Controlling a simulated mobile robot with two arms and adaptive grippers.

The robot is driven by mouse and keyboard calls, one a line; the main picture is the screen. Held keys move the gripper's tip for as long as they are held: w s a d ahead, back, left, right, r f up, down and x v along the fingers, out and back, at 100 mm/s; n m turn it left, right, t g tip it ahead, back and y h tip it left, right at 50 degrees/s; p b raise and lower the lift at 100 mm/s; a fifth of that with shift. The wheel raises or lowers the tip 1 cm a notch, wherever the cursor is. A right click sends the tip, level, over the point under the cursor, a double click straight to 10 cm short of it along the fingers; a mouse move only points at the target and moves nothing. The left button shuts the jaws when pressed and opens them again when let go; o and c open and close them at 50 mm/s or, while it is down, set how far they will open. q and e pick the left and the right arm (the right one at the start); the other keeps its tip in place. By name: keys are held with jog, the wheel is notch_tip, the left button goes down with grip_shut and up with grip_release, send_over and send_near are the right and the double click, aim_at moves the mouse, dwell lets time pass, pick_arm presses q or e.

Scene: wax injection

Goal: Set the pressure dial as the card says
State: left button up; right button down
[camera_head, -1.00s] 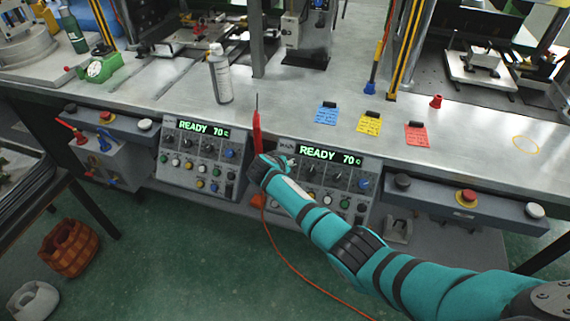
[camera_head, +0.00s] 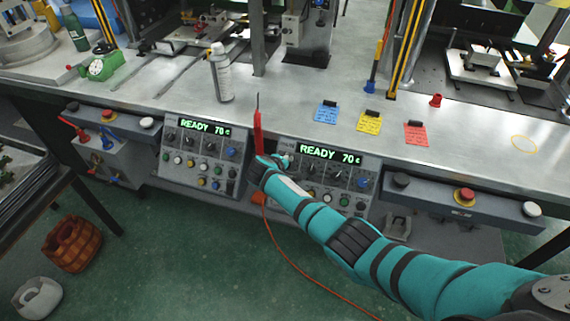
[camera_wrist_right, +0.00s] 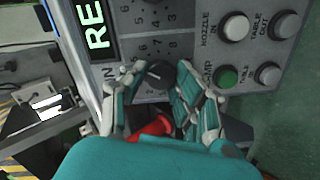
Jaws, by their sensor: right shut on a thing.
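The right control panel (camera_head: 326,173) has a lit display reading "READY 70" and rows of dials and buttons. My right gripper (camera_head: 279,163) is at its upper left corner. In the right wrist view, the fingers of my right gripper (camera_wrist_right: 160,90) are closed around a black dial (camera_wrist_right: 158,73) with numbers around it. The dial's label is mostly hidden, and its exact setting is hard to read. A blue card (camera_head: 326,113), a yellow card (camera_head: 369,122) and a red card (camera_head: 416,133) lie on the bench, their writing too small to read. My left gripper is out of view.
A red pen-like tool (camera_head: 257,128) stands upright just behind my right gripper, with an orange cable (camera_head: 288,262) below. A second panel (camera_head: 200,160) is to the left. A spray can (camera_head: 221,75) stands on the bench. A grey ledge with a red button (camera_head: 464,195) is to the right.

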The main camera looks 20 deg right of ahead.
dwell(0.4)
jog(key=c, duration=1)
grip_release()
jog(key=shift+a, duration=0.1)
jog(key=v, duration=1.2)
jog(key=s+d+f+g+y, duration=0.1)
jog(key=s+f, duration=0.5)
jog(key=f, duration=0.4)
jog(key=s+d+f+g+y, duration=0.1)
jog(key=s+f+g+y, duration=0.1)
jog(key=s+f, duration=0.6)
jog(key=s+d+f+g+y, duration=0.1)
jog(key=s+f, duration=0.3)
jog(key=f, duration=0.8)
jog(key=s+d+f+m+g, duration=0.1)
jog(key=s+f, duration=0.4)
jog(key=s, duration=0.7)
jog(key=s+d+f+m+g+y, duration=0.1)
jog(key=s+d+f, duration=0.2)
jog(key=s, duration=0.9)
jog(key=s+d+f+m+y, duration=0.1)
jog(key=s+d+f+m, duration=0.1)
jog(key=s+f, duration=0.5)
jog(key=s, duration=0.5)
jog(key=shift+d+g, duration=0.4)
